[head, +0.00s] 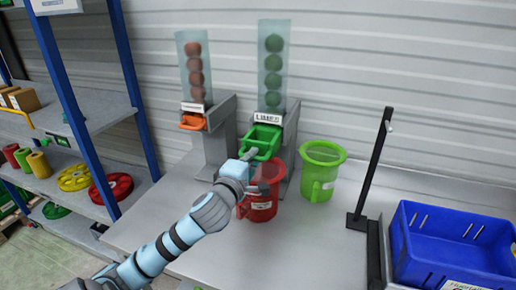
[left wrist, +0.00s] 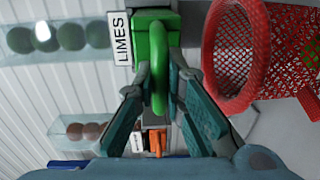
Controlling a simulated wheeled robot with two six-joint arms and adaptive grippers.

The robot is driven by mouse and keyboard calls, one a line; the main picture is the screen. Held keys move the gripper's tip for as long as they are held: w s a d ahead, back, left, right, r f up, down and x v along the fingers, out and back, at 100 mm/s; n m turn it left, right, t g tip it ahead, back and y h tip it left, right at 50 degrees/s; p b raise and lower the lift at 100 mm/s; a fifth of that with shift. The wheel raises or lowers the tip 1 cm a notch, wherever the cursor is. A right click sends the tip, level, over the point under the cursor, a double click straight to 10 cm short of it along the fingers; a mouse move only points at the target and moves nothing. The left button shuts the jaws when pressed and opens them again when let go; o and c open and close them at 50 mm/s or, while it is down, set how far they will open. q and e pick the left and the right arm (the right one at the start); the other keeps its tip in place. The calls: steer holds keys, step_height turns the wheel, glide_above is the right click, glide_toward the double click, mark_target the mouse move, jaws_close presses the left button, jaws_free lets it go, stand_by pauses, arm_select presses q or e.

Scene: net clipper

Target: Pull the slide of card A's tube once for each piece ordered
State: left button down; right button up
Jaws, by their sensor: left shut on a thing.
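The limes tube (head: 273,70) is clear, holds several green limes and bears a "LIMES" label. Its green slide (head: 262,141) sits at the bottom and shows close up in the left wrist view (left wrist: 158,60). My left gripper (head: 253,156) is shut on the slide's green handle, with its fingers on both sides of the handle in the left wrist view (left wrist: 159,78). A red mesh bucket (head: 262,207) stands below and in front of the slide. Card A cannot be made out. My right gripper is not in view.
A second tube (head: 195,70) with brown-orange balls and an orange slide (head: 193,122) stands to the left. A green bucket (head: 320,172) is right of the limes tube. A black stand (head: 372,170) and a blue crate (head: 455,245) are further right. Shelves (head: 100,112) stand at left.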

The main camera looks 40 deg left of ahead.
arm_select(q)
steer(key=shift+r+b+x, duration=0.1)
steer(key=shift+b+x, duration=0.1)
steer(key=shift+x, duration=2.1)
steer(key=shift+r+b+x, duration=0.15)
steer(key=shift+x, duration=2.15)
steer(key=shift+s, duration=0.1)
steer(key=p, duration=0.2)
glide_toward(265, 138)
steer(key=v, duration=0.3)
steer(key=shift+d+f, duration=0.15)
steer(key=shift+f, duration=0.2)
